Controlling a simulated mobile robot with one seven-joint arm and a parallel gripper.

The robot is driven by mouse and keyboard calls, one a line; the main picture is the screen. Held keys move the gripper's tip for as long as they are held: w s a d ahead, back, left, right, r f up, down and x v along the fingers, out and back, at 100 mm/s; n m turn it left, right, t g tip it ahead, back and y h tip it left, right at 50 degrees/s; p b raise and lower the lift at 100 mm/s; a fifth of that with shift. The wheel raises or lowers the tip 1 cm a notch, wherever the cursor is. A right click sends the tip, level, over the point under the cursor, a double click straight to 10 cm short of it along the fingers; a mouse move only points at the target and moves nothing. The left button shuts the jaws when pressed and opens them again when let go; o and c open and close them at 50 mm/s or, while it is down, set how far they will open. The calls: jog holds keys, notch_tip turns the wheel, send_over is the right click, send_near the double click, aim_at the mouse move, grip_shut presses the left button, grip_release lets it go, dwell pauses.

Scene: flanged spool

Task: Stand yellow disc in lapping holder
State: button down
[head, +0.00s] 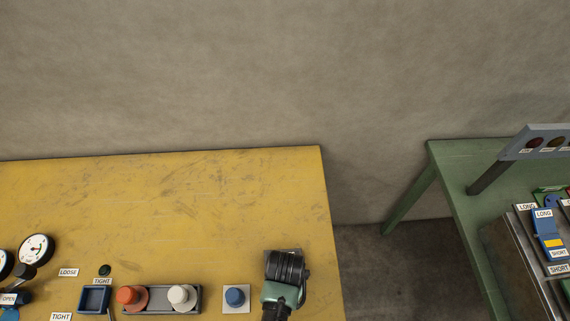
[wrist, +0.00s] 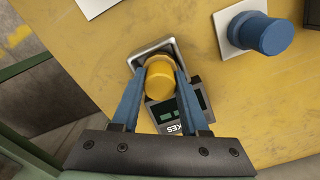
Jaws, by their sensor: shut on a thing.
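The yellow disc (wrist: 159,78) is between the two blue fingers of my gripper (wrist: 160,90) in the wrist view, and the gripper is shut on it. It looks like a short round piece with a flat end. A grey metal-rimmed square holder (wrist: 140,55) lies just beyond and partly under it; I cannot tell whether the disc touches it or whether this is the lapping holder. In the head view my gripper (head: 285,272) is over the front right of the yellow table, hiding the disc and most of the holder.
A dark box with a green display (wrist: 160,115) sits below the disc. A blue knob on a white plate (head: 235,296) stands close left of my gripper. A tray with orange and white knobs (head: 160,313) is farther left. The yellow table (head: 190,210) is clear behind.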

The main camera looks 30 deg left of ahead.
dwell(0.3)
jog(key=shift+c, duration=1.7)
grip_release()
notch_tip(320, 180, up, 13)
